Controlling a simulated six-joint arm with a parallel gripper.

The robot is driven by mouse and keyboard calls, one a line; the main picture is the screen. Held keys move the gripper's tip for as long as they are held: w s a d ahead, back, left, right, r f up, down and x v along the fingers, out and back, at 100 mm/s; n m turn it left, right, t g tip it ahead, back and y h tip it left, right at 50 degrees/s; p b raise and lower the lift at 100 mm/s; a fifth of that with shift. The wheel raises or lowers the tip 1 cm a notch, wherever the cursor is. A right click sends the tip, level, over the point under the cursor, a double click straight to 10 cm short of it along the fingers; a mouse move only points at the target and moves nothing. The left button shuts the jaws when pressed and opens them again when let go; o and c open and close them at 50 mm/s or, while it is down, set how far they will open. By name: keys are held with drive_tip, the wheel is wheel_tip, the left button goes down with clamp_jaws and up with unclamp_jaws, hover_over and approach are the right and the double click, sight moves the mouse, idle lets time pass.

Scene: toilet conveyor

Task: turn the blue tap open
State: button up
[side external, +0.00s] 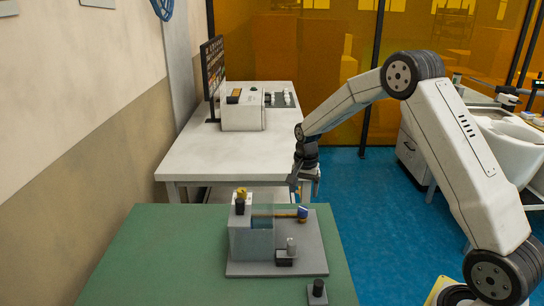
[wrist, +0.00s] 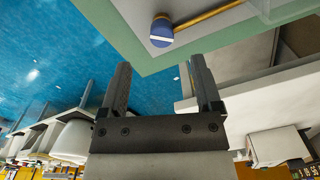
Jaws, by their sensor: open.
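The blue tap (side external: 302,212) is a small blue knob at the right end of a thin brass-coloured pipe (side external: 275,214). In the wrist view the tap (wrist: 162,32) shows a round blue face with a pale stripe across it, near the top centre. My gripper (side external: 302,186) is above and behind the tap in the side view, apart from it and past the green table's far edge. In the wrist view my gripper (wrist: 160,63) has its two dark fingers spread wide, with nothing between them. The tap lies just beyond the fingertips.
A grey tank (side external: 250,240) stands on a grey plate (side external: 315,250) on the green table (side external: 140,255). A small dark block (side external: 317,291) is near the front. A white table (side external: 190,150) with a box-shaped device (side external: 241,117) is behind. Blue floor (side external: 365,210) lies open to the right.

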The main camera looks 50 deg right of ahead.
sight(303, 208)
drive_tip(key=shift+w+d+f+m, duration=0.15)
drive_tip(key=shift+w+d+m, duration=0.05)
drive_tip(key=shift+d, duration=0.15)
drive_tip(key=shift+w+d+f+m, duration=0.15)
drive_tip(key=shift+d+m, duration=0.05)
drive_tip(key=shift+d, duration=0.15)
drive_tip(key=shift+f, duration=3.9)
clamp_jaws()
